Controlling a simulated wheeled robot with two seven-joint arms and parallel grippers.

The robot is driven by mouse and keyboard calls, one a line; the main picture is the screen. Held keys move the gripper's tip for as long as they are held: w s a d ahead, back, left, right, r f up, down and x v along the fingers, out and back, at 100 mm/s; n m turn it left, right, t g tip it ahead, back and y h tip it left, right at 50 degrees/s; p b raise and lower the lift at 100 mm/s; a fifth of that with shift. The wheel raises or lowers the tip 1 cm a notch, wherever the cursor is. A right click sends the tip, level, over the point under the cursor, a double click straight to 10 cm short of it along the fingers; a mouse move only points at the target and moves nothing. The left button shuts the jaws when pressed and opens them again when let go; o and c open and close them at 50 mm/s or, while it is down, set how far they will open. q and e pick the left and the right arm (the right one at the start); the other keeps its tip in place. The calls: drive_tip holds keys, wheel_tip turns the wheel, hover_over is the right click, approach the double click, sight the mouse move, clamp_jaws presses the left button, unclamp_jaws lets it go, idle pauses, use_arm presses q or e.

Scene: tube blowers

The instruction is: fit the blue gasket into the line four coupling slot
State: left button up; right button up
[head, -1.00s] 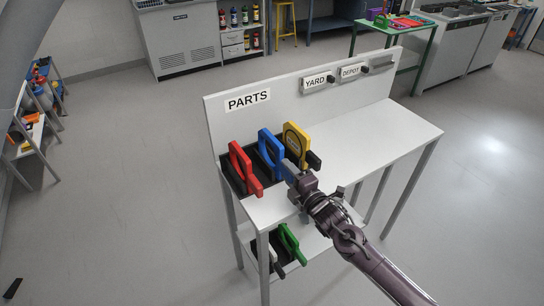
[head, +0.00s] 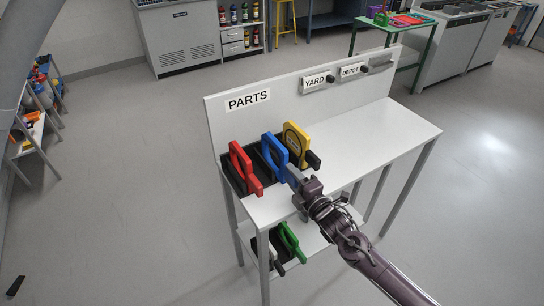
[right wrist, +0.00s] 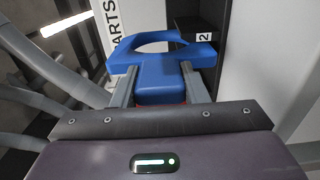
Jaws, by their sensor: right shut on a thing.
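The blue gasket (head: 274,149) is a flat plate with a round opening and a handle. It stands at the black rack on the parts table, between the red and yellow gaskets. My right gripper (head: 292,178) is shut on its handle. In the right wrist view the blue gasket (right wrist: 160,68) sits between the two fingers (right wrist: 160,90), its ring pointing away from me. Whether it still touches the rack is hard to tell. The line four coupling slot is not recognisable in these views. My left gripper is not in view.
A red gasket (head: 242,165) and a yellow gasket (head: 296,142) stand close on either side. A green gasket (head: 290,240) is on the lower shelf. The right part of the white tabletop (head: 385,130) is clear. A panel labelled PARTS (head: 248,100) rises behind the rack.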

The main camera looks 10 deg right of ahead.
drive_tip(key=shift+s+d+r+p, duration=0.1)
drive_tip(key=shift+s+d+p, duration=0.1)
drive_tip(key=shift+s+p, duration=0.25)
drive_tip(key=p+v, duration=0.3)
drive_tip(key=v, duration=0.4)
idle(0.5)
drive_tip(key=p+v, duration=0.3)
drive_tip(key=v, duration=0.3)
idle(0.4)
drive_tip(key=shift+a, duration=0.1)
